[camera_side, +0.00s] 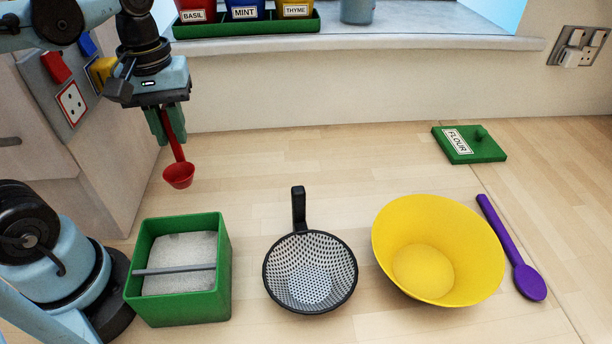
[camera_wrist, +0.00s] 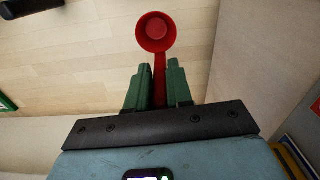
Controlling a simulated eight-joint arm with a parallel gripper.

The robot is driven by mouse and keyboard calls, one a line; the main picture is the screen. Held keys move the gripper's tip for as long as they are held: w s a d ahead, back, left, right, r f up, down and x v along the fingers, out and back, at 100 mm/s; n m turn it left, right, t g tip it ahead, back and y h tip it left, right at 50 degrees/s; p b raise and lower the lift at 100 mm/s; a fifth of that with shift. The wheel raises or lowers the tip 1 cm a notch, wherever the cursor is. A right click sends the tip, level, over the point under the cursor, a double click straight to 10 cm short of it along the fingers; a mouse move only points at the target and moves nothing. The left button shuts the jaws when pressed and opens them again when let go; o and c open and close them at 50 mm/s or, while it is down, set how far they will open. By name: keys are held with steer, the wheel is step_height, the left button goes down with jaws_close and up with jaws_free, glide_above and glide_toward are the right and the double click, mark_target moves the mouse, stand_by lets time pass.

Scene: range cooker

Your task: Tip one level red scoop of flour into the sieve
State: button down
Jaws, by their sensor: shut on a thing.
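My gripper (camera_side: 166,124) is shut on the handle of the red scoop (camera_side: 179,176) and holds it in the air, bowl end down, behind the flour box. In the wrist view the scoop (camera_wrist: 156,32) sticks out between the green fingers of the gripper (camera_wrist: 158,84), and its bowl looks empty. The green box of flour (camera_side: 221,262) stands open at the front left, with a grey bar across its top. The sieve (camera_side: 311,272), black-rimmed with a perforated metal bowl, rests on the worktop right of the box, its handle pointing back. It looks empty.
A yellow bowl (camera_side: 438,220) stands right of the sieve, with a purple spoon (camera_side: 512,248) beside it. The green FLOUR lid (camera_side: 469,144) lies at the back right. Herb pots (camera_side: 245,10) stand on the sill. The worktop behind the sieve is clear.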

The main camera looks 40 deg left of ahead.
steer(key=s+d+r, duration=0.6)
steer(key=d, duration=0.5)
steer(key=shift+r, duration=0.15)
steer(key=shift+f+m, duration=0.2)
steer(key=shift+m, duration=0.1)
step_height(320, 180, down, 12)
steer(key=shift+f, duration=0.25)
stand_by(1.1)
steer(key=shift+s, duration=0.1)
stand_by(0.4)
steer(key=shift+s+a, duration=1.4)
steer(key=shift+s, duration=0.05)
